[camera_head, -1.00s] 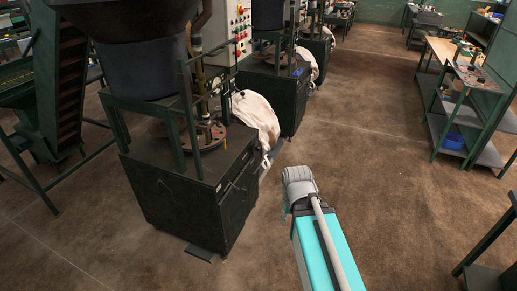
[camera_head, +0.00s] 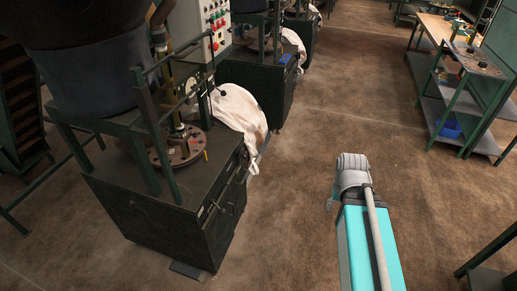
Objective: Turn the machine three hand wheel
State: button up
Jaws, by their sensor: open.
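A row of dark green machines runs along the left. The nearest machine (camera_head: 150,215) has a cabinet base, a dark hopper above and a round disc (camera_head: 160,157) on its top with small red and yellow parts. A pale, round, wheel-like part (camera_head: 191,88) shows behind its frame posts; I cannot tell whether it is the hand wheel. A second machine (camera_head: 262,82) and a third (camera_head: 302,35) stand farther back. No number is readable. My teal and grey arm is at the lower right of centre, apart from the machines.
A wooden-topped bench (camera_head: 440,30) and green shelving with a blue bin (camera_head: 444,126) are at right. The brown floor between is open.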

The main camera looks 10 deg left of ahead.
aim_at(241, 156)
jog(key=u, duration=0.2)
jog(key=i, duration=1.05)
jog(key=u, duration=0.65)
